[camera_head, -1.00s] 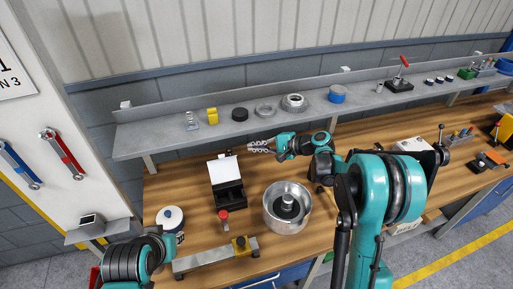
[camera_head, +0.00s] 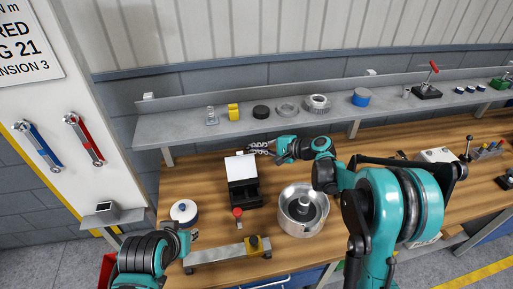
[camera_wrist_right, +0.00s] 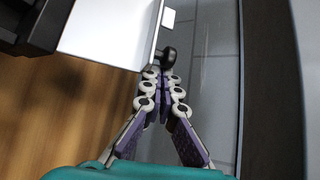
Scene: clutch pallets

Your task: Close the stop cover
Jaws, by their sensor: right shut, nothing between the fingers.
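The stop cover is the white lid (camera_head: 240,167) of a black box (camera_head: 244,193) on the wooden bench. It stands raised at the back of the box, and the box is open. In the right wrist view the white lid (camera_wrist_right: 108,30) fills the upper left, with a dark round knob (camera_wrist_right: 169,54) by its edge. My right gripper (camera_head: 252,149) is behind the lid's upper right edge. In the wrist view its fingertips (camera_wrist_right: 160,72) are together just below the knob; I cannot tell if they touch it. My left arm shows at lower left, but its fingers do not.
A red knob (camera_head: 237,212) stands in front of the box. A metal pot (camera_head: 294,222) is to its right, a white and blue round container (camera_head: 183,210) to its left. A grey shelf (camera_head: 190,126) with parts runs behind the right gripper. A metal bar (camera_head: 214,254) lies in front.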

